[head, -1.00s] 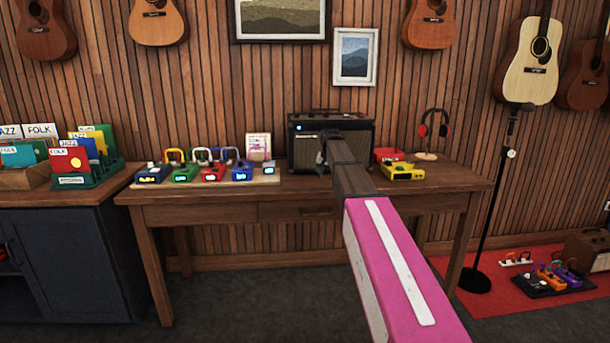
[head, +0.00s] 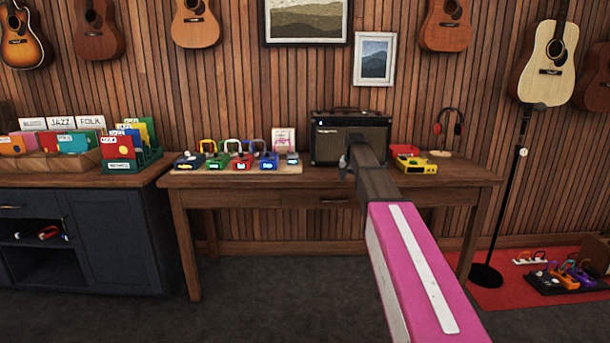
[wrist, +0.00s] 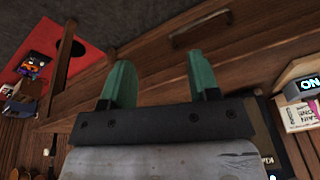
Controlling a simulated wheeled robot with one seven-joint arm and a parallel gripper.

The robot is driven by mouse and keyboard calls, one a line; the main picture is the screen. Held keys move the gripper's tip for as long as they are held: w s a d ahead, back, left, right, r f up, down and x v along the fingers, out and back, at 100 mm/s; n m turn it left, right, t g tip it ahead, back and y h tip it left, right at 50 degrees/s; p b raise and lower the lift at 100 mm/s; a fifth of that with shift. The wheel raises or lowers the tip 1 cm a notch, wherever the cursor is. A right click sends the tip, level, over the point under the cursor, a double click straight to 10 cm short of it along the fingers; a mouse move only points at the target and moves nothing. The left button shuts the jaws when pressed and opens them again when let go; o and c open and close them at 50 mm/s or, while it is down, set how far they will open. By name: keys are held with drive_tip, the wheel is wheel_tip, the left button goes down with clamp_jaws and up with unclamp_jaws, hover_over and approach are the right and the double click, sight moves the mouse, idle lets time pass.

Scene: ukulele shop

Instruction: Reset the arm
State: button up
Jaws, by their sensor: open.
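My arm reaches forward from the lower right of the head view, with a pink section and a dark end over the wooden table (head: 330,198). My gripper (wrist: 158,75) shows in the wrist view with two green fingers spread apart and nothing between them. Its end is small and mostly hidden in the head view, in front of the black amplifier (head: 328,145). In the wrist view the wooden table front (wrist: 145,65) with a drawer handle (wrist: 200,28) lies beyond the fingers, and the picture is turned over.
Several coloured pedals (head: 240,162) stand on a board left of the amplifier. A microphone stand (head: 525,150) rises at the right by a red mat (head: 510,285). A dark cabinet (head: 108,240) with record crates stands left.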

drive_tip(key=s+f+n+g, duration=0.1)
drive_tip(key=s+f, duration=1.3)
drive_tip(key=s, duration=0.4)
drive_tip(key=s+f+n+g, duration=0.2)
drive_tip(key=s+f, duration=1.3)
drive_tip(key=s, duration=0.4)
drive_tip(key=shift+f+n, duration=0.15)
drive_tip(key=shift+n, duration=0.15)
